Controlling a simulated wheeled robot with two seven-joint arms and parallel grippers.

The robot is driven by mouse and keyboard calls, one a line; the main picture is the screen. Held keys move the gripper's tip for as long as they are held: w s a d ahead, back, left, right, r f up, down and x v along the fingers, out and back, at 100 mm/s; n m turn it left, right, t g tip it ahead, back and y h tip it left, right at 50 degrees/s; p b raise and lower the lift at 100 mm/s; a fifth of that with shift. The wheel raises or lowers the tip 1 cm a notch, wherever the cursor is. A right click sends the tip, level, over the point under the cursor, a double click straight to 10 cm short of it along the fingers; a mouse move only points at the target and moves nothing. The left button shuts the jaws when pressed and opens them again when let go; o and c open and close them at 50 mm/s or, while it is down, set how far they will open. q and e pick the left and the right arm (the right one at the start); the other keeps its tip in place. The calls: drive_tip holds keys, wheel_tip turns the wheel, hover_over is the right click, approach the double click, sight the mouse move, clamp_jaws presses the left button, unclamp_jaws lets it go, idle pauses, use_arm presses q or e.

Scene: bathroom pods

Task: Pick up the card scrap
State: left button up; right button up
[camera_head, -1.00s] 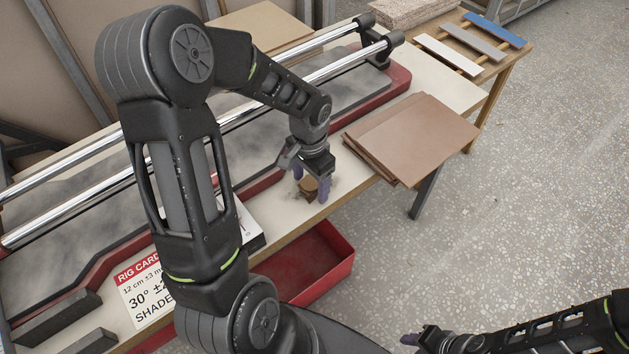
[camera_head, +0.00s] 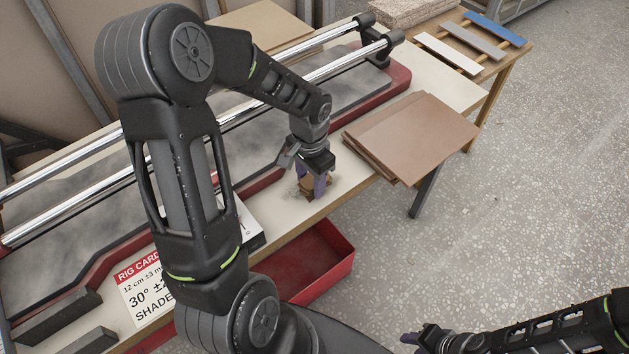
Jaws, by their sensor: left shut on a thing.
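The card scrap (camera_head: 308,195) is a small brown piece on the pale bench top, near the bench's front edge.
Brown boards (camera_head: 415,135) lie stacked on the bench to the right. A red bin (camera_head: 318,262) sits below the front edge. A machine with chrome rails (camera_head: 270,95) runs behind the gripper. A rig card (camera_head: 145,295) lies at left. Speckled floor is clear at right.

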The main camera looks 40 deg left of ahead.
sight(311, 180)
use_arm(q)
drive_tip(key=c, duration=0.7)
drive_tip(key=shift+o, duration=0.2)
drive_tip(key=shift+r, duration=0.15)
wheel_tip(311, 180, up, 10)
drive_tip(key=shift+f+b, duration=0.1)
drive_tip(key=shift+b, duration=0.35)
